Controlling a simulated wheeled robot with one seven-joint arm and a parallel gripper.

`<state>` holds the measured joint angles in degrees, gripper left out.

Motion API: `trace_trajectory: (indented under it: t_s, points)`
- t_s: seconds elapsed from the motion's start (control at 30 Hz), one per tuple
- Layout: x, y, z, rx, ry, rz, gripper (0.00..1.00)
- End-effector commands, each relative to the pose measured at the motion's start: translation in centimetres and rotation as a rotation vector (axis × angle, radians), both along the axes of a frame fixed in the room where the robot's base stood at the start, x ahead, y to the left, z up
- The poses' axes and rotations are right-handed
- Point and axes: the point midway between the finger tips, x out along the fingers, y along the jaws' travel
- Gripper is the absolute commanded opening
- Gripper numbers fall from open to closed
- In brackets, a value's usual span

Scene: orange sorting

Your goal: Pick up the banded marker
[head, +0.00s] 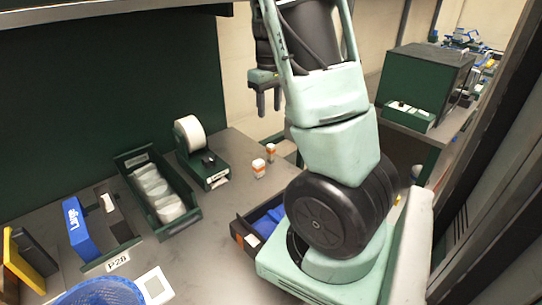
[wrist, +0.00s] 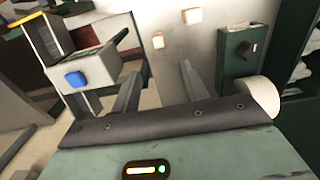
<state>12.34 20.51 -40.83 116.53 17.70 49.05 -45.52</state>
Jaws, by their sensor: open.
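Two small orange-and-white banded pieces stand on the grey table, one farther back (head: 271,151) and one nearer (head: 259,168). Two small pale blocks with orange edges, apparently the same pieces, show near the top of the wrist view, one higher (wrist: 192,15) and one lower (wrist: 158,40). I cannot tell which one is the banded marker. My gripper (head: 268,101) is raised above and behind the table area, its fingers pointing down. In the wrist view my gripper (wrist: 160,88) is open and empty, apart from both pieces.
A green tape dispenser (head: 207,170) stands left of the pieces; a green bin (head: 185,224) of white rolls lies farther left. A dark bin (head: 240,232) with blue contents is beside my base. A blue basket (head: 100,292) and blue box (head: 80,229) are at front left.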

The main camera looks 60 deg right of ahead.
Motion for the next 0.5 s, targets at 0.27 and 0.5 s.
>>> trace_trajectory:
  t_s: [0.27, 0.5]
  points:
    - [-0.2, 0.0, -5.5, 0.002, 0.007, -0.003, 0.45]
    - [-0.1, 0.0, -10.0, 0.002, 0.005, -0.001, 0.45]
